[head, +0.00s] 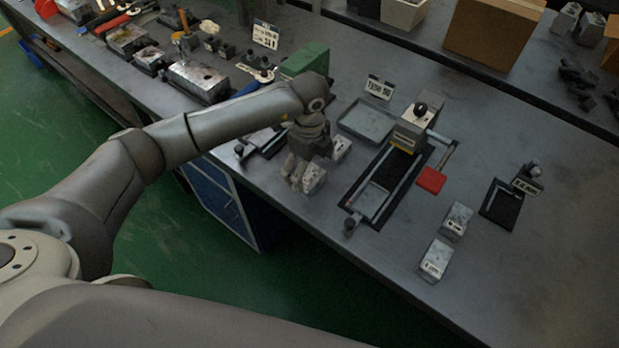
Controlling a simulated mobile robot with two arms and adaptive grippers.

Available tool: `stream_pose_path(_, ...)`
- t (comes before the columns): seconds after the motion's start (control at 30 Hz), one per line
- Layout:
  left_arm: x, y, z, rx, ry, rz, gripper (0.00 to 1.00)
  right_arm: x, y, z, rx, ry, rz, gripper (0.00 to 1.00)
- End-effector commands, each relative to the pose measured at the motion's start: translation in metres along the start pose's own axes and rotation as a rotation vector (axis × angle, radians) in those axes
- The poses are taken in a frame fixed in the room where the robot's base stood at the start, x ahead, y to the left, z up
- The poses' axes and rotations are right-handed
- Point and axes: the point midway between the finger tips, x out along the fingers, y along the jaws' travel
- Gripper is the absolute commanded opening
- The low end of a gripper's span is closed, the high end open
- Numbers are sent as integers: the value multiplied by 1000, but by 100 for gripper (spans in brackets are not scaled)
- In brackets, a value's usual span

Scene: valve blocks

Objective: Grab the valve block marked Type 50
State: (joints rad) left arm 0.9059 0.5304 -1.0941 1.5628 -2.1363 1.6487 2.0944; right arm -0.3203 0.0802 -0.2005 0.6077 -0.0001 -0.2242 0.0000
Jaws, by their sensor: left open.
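My left gripper (300,178) is open and points down over the bench, at the left side of a small grey metal block (315,180). It partly covers this block, and I cannot tell whether they touch. A second grey block (341,148) stands just behind the gripper. Two more blocks with small dark markings stand to the right, one nearer (435,261) and one farther (456,221). Block markings are too small to read surely. A sign that seems to read Type 50 (379,87) stands behind a shallow grey tray (366,123). My right gripper is out of view.
A slide fixture (376,195) with a red-handled lever (432,180) stands right of the gripper. A small black fixture (503,204) lies farther right. A green block (305,61) and tools crowd the bench behind my arm. The bench front right is clear.

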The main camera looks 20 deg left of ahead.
Motion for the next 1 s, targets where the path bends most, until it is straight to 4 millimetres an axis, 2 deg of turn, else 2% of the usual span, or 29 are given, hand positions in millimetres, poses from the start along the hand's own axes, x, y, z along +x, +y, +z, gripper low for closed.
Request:
stream_pose_path(0.2,34,1,-1,0,3,3,96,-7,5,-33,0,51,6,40)
stream_pose_path(0.27,40,1,-1,-1,2,3,96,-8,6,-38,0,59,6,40)
stream_pose_path(0.57,46,1,-1,1,2,0,96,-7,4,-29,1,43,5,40)
stream_pose_path(0.73,46,1,-1,1,2,0,76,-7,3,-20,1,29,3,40)
stream_pose_path(1.0,46,1,-1,1,2,0,41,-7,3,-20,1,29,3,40)
